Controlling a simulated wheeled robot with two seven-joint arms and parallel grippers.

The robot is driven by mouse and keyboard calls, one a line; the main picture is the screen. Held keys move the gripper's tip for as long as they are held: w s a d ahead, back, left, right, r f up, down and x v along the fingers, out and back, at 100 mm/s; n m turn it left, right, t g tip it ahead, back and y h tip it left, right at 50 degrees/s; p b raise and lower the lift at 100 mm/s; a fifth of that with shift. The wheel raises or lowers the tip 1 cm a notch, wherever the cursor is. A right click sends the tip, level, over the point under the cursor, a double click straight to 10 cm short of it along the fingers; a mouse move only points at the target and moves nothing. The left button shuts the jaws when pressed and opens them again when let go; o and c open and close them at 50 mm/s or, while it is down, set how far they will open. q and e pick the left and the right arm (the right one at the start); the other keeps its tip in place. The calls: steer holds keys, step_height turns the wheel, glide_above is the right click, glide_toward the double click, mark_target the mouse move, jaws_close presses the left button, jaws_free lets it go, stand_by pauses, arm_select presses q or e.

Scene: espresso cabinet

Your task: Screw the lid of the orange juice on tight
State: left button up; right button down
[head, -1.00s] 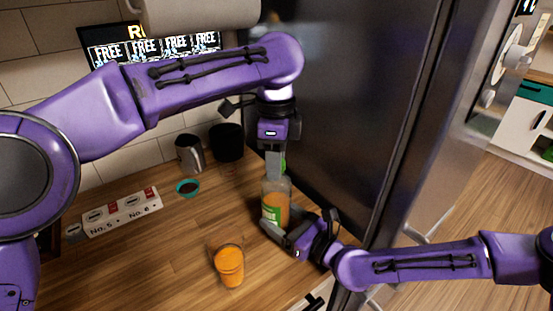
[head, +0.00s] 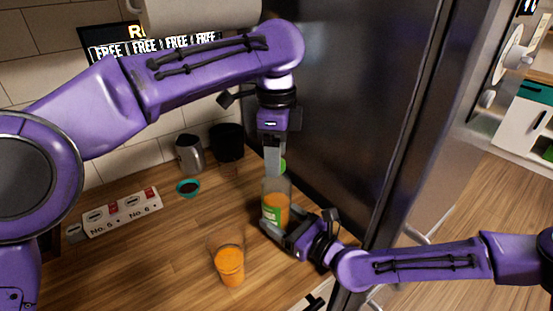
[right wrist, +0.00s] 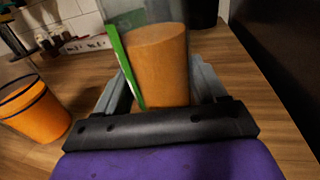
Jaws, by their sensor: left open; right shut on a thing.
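The orange juice bottle (head: 277,206), clear with a green label and partly full of orange juice, stands on the wooden counter. My right gripper (head: 281,228) is shut on its lower body from the side; the bottle also shows between its fingers in the right wrist view (right wrist: 155,62). The green lid (head: 283,166) shows at the bottle's top, partly hidden behind a grey finger of my left gripper (head: 275,165). That gripper points straight down over the bottle and is open around or beside the lid; I cannot tell which, nor how the lid is seated.
A glass of orange juice (head: 229,265) stands to the front left of the bottle. A teal bowl (head: 188,187), a metal pitcher (head: 189,154), a black container (head: 227,142) and a white switch strip (head: 122,211) are further back. The dark fridge side (head: 345,110) rises close on the right.

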arm_select(q)
steer(key=shift+r, duration=1.4)
steer(key=shift+c, duration=0.6)
steer(key=shift+d+r, duration=0.1)
steer(key=shift+r, duration=0.05)
steer(key=shift+w+r+n, duration=0.15)
steer(key=shift+r+n, duration=0.15)
steer(key=shift+n, duration=0.5)
steer(key=n, duration=0.1)
steer(key=r+n, duration=0.1)
steer(key=n, duration=0.3)
steer(key=shift+d+r, duration=0.1)
steer(key=shift+r, duration=0.2)
steer(key=n, duration=0.2)
steer(key=r+n, duration=0.1)
steer(key=n, duration=0.1)
steer(key=shift+n, duration=0.3)
steer(key=shift+s+n, duration=0.2)
steer(key=shift+n, duration=1)
